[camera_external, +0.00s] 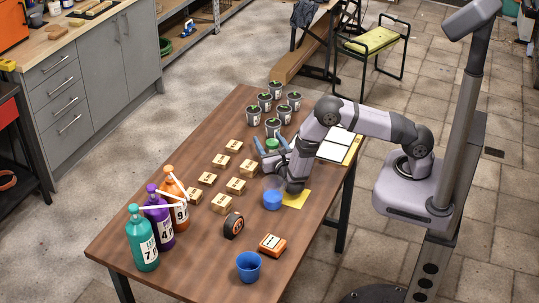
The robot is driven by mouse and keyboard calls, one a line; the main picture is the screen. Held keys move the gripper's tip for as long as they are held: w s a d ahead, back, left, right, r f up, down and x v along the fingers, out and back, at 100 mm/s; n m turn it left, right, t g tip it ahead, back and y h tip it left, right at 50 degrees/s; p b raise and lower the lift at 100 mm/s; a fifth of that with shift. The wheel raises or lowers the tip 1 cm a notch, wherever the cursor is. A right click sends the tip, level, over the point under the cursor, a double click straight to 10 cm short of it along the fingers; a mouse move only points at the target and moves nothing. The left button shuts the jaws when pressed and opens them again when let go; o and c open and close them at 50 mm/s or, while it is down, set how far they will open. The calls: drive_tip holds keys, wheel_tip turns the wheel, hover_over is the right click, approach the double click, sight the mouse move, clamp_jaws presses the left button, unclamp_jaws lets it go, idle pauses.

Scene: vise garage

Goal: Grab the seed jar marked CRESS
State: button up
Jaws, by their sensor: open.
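No CRESS lettering is readable, so I cannot tell which container is the seed jar. A green-topped container (272,143) stands on the table right beside my gripper (264,153), partly hidden by it. My gripper is low over the table, its fingers apart and pointing left; I cannot tell whether the container is between them. A clear container with blue in its lower part (272,200) stands in front of my arm. Several dark pots with green tops and pale labels (265,102) stand at the back of the table.
Several small wooden blocks (236,186) cover the table's middle. Three pump bottles (159,218) stand front left. A black-and-orange tape measure (233,226), an orange-and-white device (272,245) and a blue cup (248,266) are in front.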

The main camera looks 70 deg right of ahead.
drive_tip(key=c, duration=1.1)
drive_tip(key=shift+r, duration=0.2)
drive_tip(key=shift+r+b, duration=0.55)
drive_tip(key=shift+r, duration=4.3)
